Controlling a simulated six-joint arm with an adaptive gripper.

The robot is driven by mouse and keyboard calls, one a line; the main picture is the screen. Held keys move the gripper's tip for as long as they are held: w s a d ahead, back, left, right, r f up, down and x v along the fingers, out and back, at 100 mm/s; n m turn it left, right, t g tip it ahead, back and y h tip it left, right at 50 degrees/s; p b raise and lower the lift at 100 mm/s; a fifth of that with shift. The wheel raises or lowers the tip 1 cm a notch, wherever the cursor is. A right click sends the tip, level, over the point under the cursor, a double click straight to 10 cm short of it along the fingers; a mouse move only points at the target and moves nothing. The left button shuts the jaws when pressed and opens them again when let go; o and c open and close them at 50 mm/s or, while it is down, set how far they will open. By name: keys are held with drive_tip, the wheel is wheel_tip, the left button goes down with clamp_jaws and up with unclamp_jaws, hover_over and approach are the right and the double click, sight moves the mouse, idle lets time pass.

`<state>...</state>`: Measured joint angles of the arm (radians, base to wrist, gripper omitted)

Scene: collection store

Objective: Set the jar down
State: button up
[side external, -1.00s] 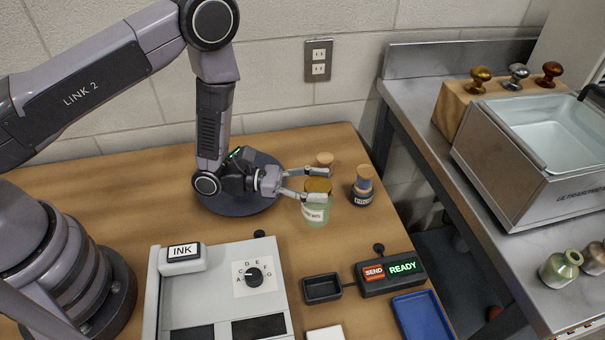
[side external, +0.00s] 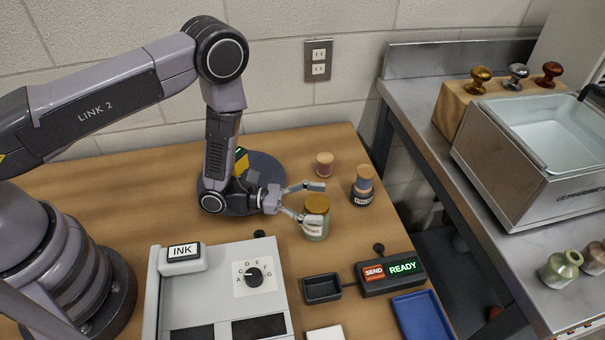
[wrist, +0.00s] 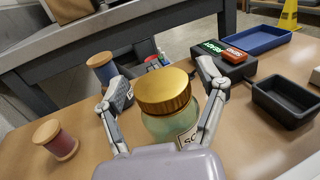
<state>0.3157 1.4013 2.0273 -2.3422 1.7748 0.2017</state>
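The jar (side external: 314,232) has a gold lid and pale green glass. It stands upright on the wooden table. In the wrist view the jar (wrist: 170,124) sits between the fingers, its label partly cut off by my gripper's body. My gripper (side external: 317,203) is open around it, the near finger crossing in front of the jar and the far finger behind. In the wrist view my gripper (wrist: 166,88) shows a visible gap between each fingertip and the lid.
In front are a black tray (side external: 322,289), the SEND/READY box (side external: 391,275), a blue tray (side external: 424,315) and a grey INK machine (side external: 205,280).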

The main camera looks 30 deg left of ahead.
drive_tip(key=shift+r, duration=0.15)
drive_tip(key=v, duration=1.1)
drive_tip(key=shift+s+a, duration=0.1)
drive_tip(key=shift+a, duration=0.1)
drive_tip(key=s+r+m+g, duration=0.3)
drive_tip(key=r+m+g, duration=0.35)
drive_tip(key=r, duration=0.45)
drive_tip(key=s+r+m+g, duration=0.4)
drive_tip(key=r+m+g, duration=0.2)
drive_tip(key=r+m, duration=0.3)
drive_tip(key=s+a+r+m+t+y, duration=0.4)
drive_tip(key=s+a+r+t+y, duration=0.1)
drive_tip(key=a+y, duration=0.3)
drive_tip(key=s+a+r+m+t+y, duration=0.4)
drive_tip(key=s+a+r+t+y, duration=0.1)
drive_tip(key=a+r+y, duration=0.3)
drive_tip(key=shift+s+a+r, duration=0.3)
drive_tip(key=shift+s+r, duration=0.05)
drive_tip(key=shift+s, duration=0.05)
